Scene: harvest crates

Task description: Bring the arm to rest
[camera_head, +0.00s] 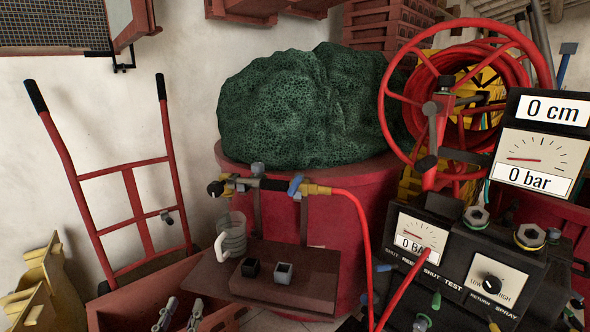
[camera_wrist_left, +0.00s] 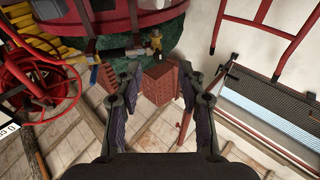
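My left gripper (camera_head: 180,312) shows at the bottom left of the head view as two grey fingers standing apart, in front of a red-brown crate (camera_head: 150,292). In the left wrist view the gripper (camera_wrist_left: 159,84) is open, its dark fingers with purple pads spread wide. Nothing is held between them. A red-brown block-like thing (camera_wrist_left: 160,88) shows between the fingertips, seemingly beyond them. The rest of my left arm is out of the head view. My right gripper is in neither view.
A brown shelf (camera_head: 305,290) carries a clear jug (camera_head: 232,240) and two small blocks, right of the gripper. Behind stands a red tub (camera_head: 345,205) with a green netted bundle (camera_head: 300,110). A red hand truck (camera_head: 135,210) leans left. A gauge panel (camera_head: 480,260) and red hose fill the right.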

